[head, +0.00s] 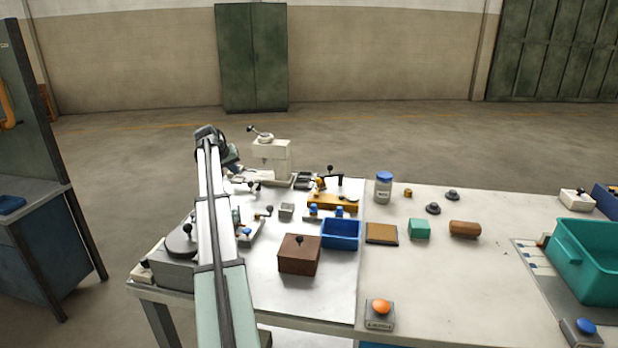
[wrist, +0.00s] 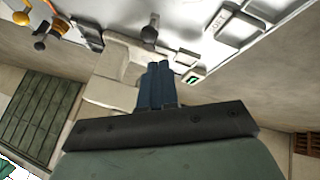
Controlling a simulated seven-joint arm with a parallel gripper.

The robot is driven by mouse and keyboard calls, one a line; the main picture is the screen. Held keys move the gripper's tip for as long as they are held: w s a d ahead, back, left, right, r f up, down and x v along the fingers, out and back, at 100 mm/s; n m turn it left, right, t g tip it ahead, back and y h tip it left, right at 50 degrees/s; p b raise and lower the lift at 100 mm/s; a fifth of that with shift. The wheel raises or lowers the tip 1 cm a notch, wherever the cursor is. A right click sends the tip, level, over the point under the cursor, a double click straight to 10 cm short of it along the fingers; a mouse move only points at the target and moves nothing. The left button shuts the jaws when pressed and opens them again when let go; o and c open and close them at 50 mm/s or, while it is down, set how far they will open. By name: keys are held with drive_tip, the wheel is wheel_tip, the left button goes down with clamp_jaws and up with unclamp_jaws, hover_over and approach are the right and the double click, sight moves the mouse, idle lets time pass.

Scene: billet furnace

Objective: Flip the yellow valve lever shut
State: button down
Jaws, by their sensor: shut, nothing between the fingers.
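A yellow-orange block (head: 332,204) with black-knobbed parts sits at the back of the white work sheet. A smaller yellow piece (head: 319,184) shows just behind it. I cannot tell for sure which is the valve lever. In the head view, my gripper is small and partly hidden by my arm, left of the yellow parts.
A cream box with a black-knobbed handle (head: 271,151) stands at the table's back edge. A blue bin (head: 341,233) and a brown box (head: 299,254) stand in front of the yellow block. A blue-lidded jar (head: 383,188) stands to its right. A green indicator (wrist: 192,78) shows near my fingers.

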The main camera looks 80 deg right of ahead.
drive_tip(key=s+d+r+m+g+y, duration=0.1)
drive_tip(key=s+d+m, duration=0.1)
drive_tip(key=s, duration=0.7)
drive_tip(key=s+d+r+m+g, duration=0.2)
drive_tip(key=s, duration=0.8)
drive_tip(key=shift+d+r+y, duration=0.25)
drive_tip(key=shift+d+y, duration=0.15)
drive_tip(key=shift+f, duration=0.1)
drive_tip(key=s+d+f, duration=0.5)
drive_tip(key=s+f, duration=0.2)
drive_tip(key=f, duration=0.2)
drive_tip(key=shift+s, duration=0.2)
